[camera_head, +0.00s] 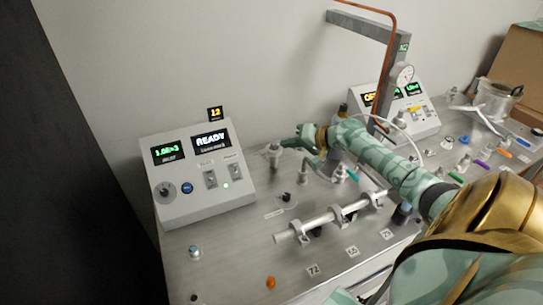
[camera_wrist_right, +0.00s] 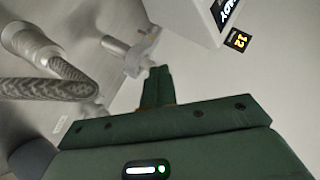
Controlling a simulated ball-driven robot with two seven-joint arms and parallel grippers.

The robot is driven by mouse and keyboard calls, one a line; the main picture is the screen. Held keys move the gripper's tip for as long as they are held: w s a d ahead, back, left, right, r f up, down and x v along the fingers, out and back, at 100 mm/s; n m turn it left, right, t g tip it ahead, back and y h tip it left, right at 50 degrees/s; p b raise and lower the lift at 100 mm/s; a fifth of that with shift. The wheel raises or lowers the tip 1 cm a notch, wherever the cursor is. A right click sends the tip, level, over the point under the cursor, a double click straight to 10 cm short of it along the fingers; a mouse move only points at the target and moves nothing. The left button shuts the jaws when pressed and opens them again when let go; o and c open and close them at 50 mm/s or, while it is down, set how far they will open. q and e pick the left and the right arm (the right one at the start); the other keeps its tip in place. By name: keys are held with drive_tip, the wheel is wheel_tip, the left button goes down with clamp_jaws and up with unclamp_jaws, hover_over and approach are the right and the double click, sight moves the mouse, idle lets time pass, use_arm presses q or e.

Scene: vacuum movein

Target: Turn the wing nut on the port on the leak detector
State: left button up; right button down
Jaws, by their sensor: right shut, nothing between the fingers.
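A grey console (camera_head: 205,175) with a lit READY display stands at the left of the bench; I take it for the leak detector. A small metal port fitting (camera_head: 274,153) stands just right of it. In the right wrist view a clamp with a wing-like part (camera_wrist_right: 142,50), likely the wing nut, sits on a metal port stub. My right gripper (camera_head: 305,138) reaches in from the right, close to the fitting. In the wrist view its green fingers (camera_wrist_right: 159,72) are together and empty, tips just below the clamp; contact cannot be told. My left gripper is not in view.
A braided hose (camera_wrist_right: 55,72) lies left of the fingers in the wrist view. A metal tube on supports (camera_head: 330,217) lies across the bench front. A second console (camera_head: 405,115) stands behind my right arm, with a grey post and copper pipe (camera_head: 388,60).

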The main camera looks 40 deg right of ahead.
sight(265, 158)
drive_tip(key=w+a+f, duration=0.3)
drive_tip(key=shift+f, duration=0.15)
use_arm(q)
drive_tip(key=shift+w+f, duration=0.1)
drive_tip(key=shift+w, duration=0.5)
use_arm(e)
drive_tip(key=shift+w+a+f, duration=0.2)
drive_tip(key=shift+a+f, duration=0.2)
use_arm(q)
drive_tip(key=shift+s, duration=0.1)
